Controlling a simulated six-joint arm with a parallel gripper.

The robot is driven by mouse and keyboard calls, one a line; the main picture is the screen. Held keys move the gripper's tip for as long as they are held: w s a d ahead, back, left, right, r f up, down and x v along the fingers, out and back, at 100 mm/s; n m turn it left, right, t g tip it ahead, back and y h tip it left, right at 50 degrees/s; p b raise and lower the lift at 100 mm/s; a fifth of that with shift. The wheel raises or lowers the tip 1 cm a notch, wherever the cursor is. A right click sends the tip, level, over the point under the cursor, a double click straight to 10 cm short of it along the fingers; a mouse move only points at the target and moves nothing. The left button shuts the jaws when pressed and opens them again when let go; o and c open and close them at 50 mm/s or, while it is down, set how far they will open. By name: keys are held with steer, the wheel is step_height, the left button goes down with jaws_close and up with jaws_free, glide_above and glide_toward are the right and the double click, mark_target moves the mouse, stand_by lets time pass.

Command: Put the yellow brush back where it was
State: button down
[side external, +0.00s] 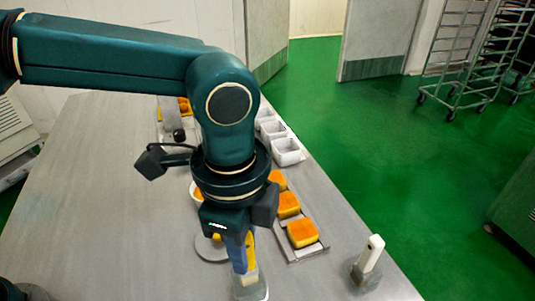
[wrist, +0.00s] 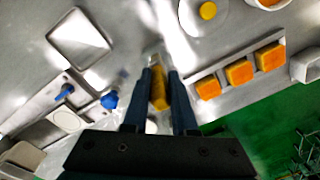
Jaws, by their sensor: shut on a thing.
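The yellow brush shows in the side view (side external: 250,250) as a yellow strip at my gripper's fingers, with a pale part below it. In the wrist view the brush (wrist: 158,92) lies between the two fingers. My gripper (wrist: 158,75) is shut on it and points down near the front of the table. A greyish block-like piece (side external: 252,291) is right below the brush; I cannot tell whether it is a holder or whether the brush touches it. My wrist and fingers hide part of the brush.
Orange-topped cakes stand in a metal tray (side external: 297,254) right of my gripper. A white-handled tool (side external: 371,254) stands near the right edge. A round plate (side external: 208,248) is just left and behind. White containers (side external: 287,152) line the back right. The table's left side is clear.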

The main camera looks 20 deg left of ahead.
steer(key=shift+f, duration=1.5)
steer(key=shift+f, duration=0.1)
steer(key=c, duration=0.7)
jaws_free()
